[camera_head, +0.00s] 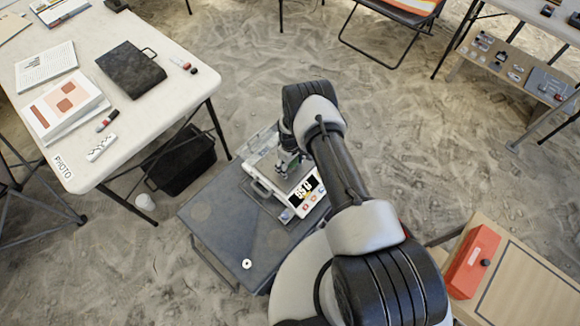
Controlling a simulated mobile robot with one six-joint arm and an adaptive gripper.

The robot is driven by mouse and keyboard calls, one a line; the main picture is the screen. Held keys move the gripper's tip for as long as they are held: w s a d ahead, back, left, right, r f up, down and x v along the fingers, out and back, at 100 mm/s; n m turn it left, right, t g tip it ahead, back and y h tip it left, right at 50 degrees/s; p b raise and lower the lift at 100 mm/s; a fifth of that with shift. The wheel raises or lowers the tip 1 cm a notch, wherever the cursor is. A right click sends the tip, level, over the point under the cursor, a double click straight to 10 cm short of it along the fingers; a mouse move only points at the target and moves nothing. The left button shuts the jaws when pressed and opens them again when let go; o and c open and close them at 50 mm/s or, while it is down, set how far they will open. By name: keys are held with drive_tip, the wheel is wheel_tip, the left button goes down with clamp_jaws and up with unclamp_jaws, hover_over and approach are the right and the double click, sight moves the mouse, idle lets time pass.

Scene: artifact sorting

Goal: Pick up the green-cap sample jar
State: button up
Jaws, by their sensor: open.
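My gripper (288,162) points down over the weighing scale (260,187) on the grey table (215,225). It is small and partly covered by my arm in this view. A small greenish patch shows at the fingers, but I cannot tell whether it is the green-cap sample jar. No jar with a green cap can be clearly made out. A small pale item (286,215) sits at the scale's front edge, too small to identify. The scale has a lit display with white digits.
A small white ring-like item (247,263) lies on the grey table. A white table (150,110) with papers, a black folder (131,70) and markers stands at left. A black crate (182,165) is beneath it. A red box (472,262) is at lower right. Sandy floor is open behind.

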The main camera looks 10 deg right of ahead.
drive_tip(key=shift+f, duration=0.15)
drive_tip(key=shift+c, duration=0.6)
drive_tip(key=c, duration=1.3)
